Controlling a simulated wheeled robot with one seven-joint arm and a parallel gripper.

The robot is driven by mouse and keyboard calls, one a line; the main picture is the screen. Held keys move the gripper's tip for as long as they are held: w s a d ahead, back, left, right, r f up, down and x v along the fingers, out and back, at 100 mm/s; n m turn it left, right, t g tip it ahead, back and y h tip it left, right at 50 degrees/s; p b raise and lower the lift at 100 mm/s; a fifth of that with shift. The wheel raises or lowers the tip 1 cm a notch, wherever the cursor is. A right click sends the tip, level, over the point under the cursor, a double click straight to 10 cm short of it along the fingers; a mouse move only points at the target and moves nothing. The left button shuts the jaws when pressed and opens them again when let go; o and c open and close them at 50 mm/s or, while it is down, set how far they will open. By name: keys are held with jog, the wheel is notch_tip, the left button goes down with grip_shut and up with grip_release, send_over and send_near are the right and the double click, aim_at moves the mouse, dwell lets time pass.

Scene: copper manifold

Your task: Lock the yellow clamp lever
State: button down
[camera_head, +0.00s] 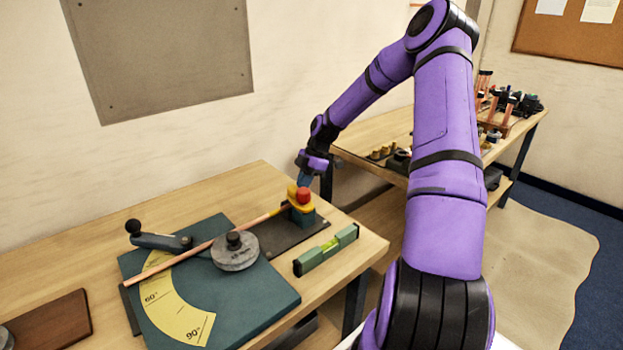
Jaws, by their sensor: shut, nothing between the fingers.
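The yellow clamp lever (298,206) sits on a small teal clamp block (301,218) at the right end of the bending fixture, with a red knob (303,195) on top. A copper pipe (200,247) runs from the clamp leftward across the bender. My gripper (303,181) is just behind and above the red knob, pointing down. Its fingers are shut with nothing seen between them. Whether the fingertips touch the lever or knob cannot be told, as they are small and partly hidden.
The teal bender plate (262,296) has a grey round former (235,256), a yellow angle scale (175,303) and a black-knobbed handle (160,240). A green spirit level (327,251) lies right of the clamp. A second bench (357,146) with copper parts stands behind my arm.

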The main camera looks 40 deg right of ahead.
jog(key=shift+a+r, duration=0.1)
jog(key=shift+a, duration=0.25)
jog(key=shift+w+a+n+g, duration=0.25)
jog(key=shift+a+n+g, duration=0.15)
jog(key=shift+a+n, duration=0.4)
